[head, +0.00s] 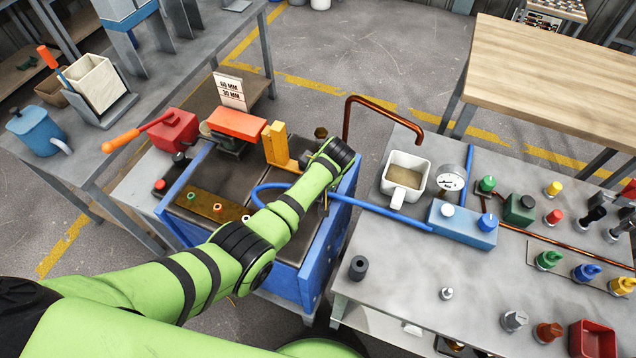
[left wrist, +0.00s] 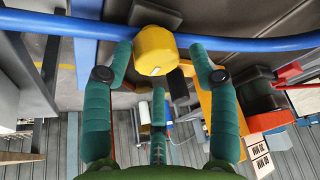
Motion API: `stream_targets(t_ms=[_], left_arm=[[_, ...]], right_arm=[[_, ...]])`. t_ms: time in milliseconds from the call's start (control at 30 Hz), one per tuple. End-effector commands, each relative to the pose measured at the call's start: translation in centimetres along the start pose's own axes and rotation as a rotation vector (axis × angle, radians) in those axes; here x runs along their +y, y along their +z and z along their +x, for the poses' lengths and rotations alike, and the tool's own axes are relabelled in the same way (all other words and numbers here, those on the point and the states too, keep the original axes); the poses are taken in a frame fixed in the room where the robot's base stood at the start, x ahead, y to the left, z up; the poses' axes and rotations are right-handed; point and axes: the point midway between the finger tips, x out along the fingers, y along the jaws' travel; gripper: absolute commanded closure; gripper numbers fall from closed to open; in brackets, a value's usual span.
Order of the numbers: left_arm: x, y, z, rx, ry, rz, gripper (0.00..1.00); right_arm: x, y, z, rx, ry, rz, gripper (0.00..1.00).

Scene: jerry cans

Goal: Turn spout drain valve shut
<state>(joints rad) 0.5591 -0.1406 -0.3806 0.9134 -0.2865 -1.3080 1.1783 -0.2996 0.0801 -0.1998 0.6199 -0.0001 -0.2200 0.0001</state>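A yellow knob (left wrist: 154,50), which appears to be the drain valve, sits against a blue pipe (left wrist: 60,22) in the left wrist view. My left gripper (left wrist: 160,54) has its green padded fingers spread on either side of the knob. A gap shows on the knob's right; the left finger is close to it, and I cannot tell whether they touch. In the head view my left arm reaches over the blue-framed bench (head: 308,274), and its wrist hides the fingers and the knob. My right gripper is not in view.
A blue hose (head: 375,208) runs from the bench to a blue box on the grey table. A bent copper pipe (head: 375,99) stands behind my wrist. A yellow bracket (head: 275,147) and an orange block (head: 236,123) stand left of it. The wooden table (head: 560,85) is bare.

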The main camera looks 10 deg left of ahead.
Motion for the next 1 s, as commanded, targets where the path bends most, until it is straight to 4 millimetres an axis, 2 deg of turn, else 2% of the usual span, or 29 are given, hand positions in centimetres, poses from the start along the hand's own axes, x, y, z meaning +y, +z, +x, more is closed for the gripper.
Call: stream_targets(t_ms=[300,467,567,1000], left_arm=[[-0.1,0.5,0.1,-0.01,-0.002,0.004,0.36],[0.1,0.6,-0.8,-0.011,0.0,0.004,0.36],[0.0,0.6,-2.0,-0.012,0.001,0.003,0.36],[-0.1,0.3,-10.2,-0.009,0.002,0.001,0.36]], right_arm=[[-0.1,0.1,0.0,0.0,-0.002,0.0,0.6],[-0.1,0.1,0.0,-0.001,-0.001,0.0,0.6],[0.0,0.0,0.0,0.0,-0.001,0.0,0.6],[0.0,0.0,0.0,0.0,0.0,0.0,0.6]])
